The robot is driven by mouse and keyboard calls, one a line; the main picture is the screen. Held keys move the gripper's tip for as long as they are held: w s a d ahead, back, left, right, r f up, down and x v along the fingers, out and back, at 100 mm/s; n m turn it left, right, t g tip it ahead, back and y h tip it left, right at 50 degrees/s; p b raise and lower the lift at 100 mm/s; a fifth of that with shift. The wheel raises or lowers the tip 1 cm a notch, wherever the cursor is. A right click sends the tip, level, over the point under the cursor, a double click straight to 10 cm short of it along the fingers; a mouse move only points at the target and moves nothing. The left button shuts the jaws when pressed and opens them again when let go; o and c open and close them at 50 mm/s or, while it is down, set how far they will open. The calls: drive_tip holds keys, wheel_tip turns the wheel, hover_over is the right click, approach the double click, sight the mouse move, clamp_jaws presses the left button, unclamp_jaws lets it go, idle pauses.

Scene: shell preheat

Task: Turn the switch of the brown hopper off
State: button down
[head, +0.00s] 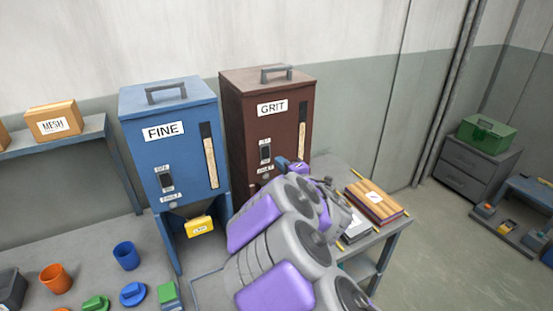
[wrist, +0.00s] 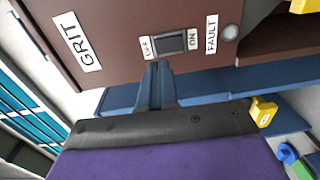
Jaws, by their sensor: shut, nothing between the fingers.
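The brown hopper (head: 291,128), labelled GRIT, stands beside a blue hopper. Its dark rocker switch (head: 265,152) is on the front panel, above the FAULT label. In the wrist view the switch (wrist: 171,41) lies between the OFF label (wrist: 146,47) on the left and the ON label (wrist: 193,38) on the right. My gripper (wrist: 157,68) is shut and empty. Its blue fingertips are just below the OFF end of the switch in that view; I cannot tell whether they touch. My arm hides the hopper's lower front in the head view. Which way the rocker is tipped is unclear.
Cups and lids lie on the bench at the left.

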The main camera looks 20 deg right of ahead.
drive_tip(key=s+b, duration=0.3)
drive_tip(key=s, duration=0.3)
drive_tip(key=shift+s+r, duration=0.2)
drive_tip(key=shift+r, duration=0.25)
drive_tip(key=shift+a, duration=0.25)
